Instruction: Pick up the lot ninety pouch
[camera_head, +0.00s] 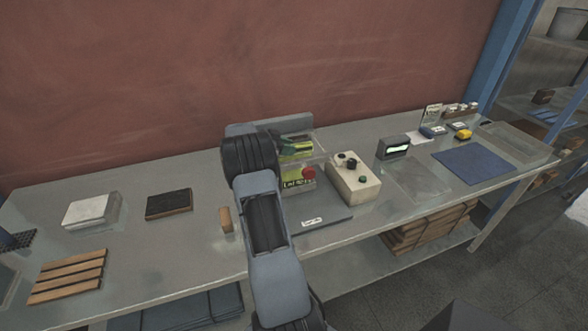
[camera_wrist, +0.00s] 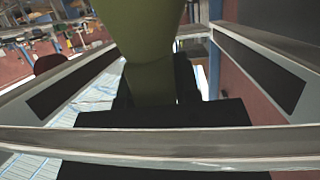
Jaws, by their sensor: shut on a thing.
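A yellow-green pouch (camera_head: 299,184) with dark lettering that seems to read "Lot 90" shows just right of my arm in the head view, at the filler in the middle of the bench. In the wrist view the olive-green pouch (camera_wrist: 150,40) stands between the dark fingers of my gripper (camera_wrist: 154,88), which is shut on it. The pouch's lower end is hidden behind the fingers. In the head view my arm covers much of this area, and I cannot make out the fingertips. I cannot tell whether the pouch touches the surface below.
A grey display unit (camera_head: 393,148) and a blue mat (camera_head: 473,165) lie farther right. At left are a white-topped block (camera_head: 91,210), a dark brush-like block (camera_head: 169,204) and a wooden rack (camera_head: 68,276).

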